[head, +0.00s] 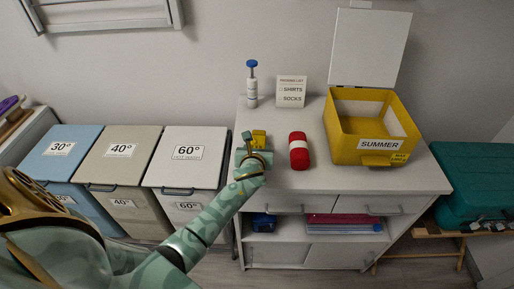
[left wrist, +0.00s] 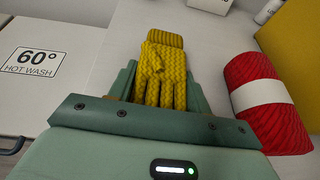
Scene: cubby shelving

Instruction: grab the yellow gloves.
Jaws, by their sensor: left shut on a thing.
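The yellow gloves (left wrist: 162,72) are knitted and lie at the left part of the white cabinet top. In the head view, a small part of the yellow gloves (head: 259,137) shows beyond my left gripper (head: 252,150). In the left wrist view, my left gripper (left wrist: 160,88) has its green fingers on both sides of the gloves, shut on them. The finger part of the gloves is between the jaws and the cuff points away. Whether the gloves touch the top cannot be told. My right gripper is not in view.
A red rolled cloth with a white band (head: 299,151) lies just right of the gripper. A yellow SUMMER box (head: 372,128) with its lid up stands farther right. A blue-capped bottle (head: 252,85) and a packing list card (head: 291,91) stand behind. Lidded bins (head: 187,157) are at left.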

